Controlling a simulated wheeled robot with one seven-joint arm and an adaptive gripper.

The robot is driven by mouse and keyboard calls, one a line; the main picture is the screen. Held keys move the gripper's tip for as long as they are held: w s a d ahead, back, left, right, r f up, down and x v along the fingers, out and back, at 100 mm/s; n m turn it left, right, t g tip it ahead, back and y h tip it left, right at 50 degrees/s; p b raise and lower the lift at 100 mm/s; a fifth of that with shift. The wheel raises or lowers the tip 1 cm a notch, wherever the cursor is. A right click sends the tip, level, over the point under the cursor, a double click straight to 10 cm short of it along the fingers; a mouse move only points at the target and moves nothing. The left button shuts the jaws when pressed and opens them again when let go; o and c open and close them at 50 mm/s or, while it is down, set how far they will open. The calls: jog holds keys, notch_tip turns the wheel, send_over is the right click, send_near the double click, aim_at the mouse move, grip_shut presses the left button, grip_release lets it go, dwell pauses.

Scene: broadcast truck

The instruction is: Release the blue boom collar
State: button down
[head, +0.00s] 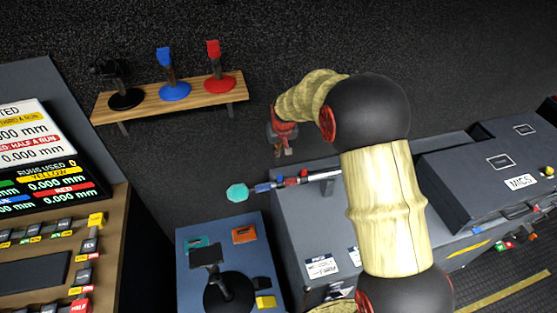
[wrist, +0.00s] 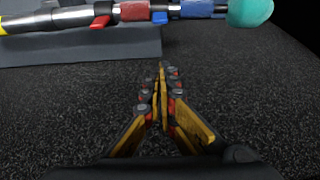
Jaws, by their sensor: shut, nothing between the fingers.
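The boom pole runs across the top of the wrist view, with a teal tip (wrist: 250,12) at its right end. The blue boom collar (wrist: 160,17) is a small blue piece on the pole between a red sleeve (wrist: 136,10) and a blue sleeve (wrist: 196,8). A red collar (wrist: 101,21) sits further left. In the head view the pole (head: 325,176) lies level at the dark case's edge, its teal tip (head: 237,192) jutting out left. My gripper (wrist: 162,68) is shut and empty, apart from the pole. It also shows in the head view (head: 284,153), above the pole in the picture.
A wooden shelf (head: 150,104) on the wall holds black, blue and red stands. A low blue-grey cabinet (head: 190,235) stands below the teal tip, with a dark stand (head: 230,290) on it. A control desk with screens is at left. A case marked MICS (head: 470,165) is at right.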

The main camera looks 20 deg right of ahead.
aim_at(280, 178)
jog(key=x, duration=1)
jog(key=shift+s+r+b, duration=0.15)
jog(key=shift+s+b, duration=0.05)
jog(key=shift+s, duration=0.85)
jog(key=shift+s+r+b, duration=0.15)
jog(key=shift+s+r, duration=0.05)
jog(key=shift+s, duration=0.9)
jog(key=shift+f+b, duration=0.15)
jog(key=shift+b, duration=0.25)
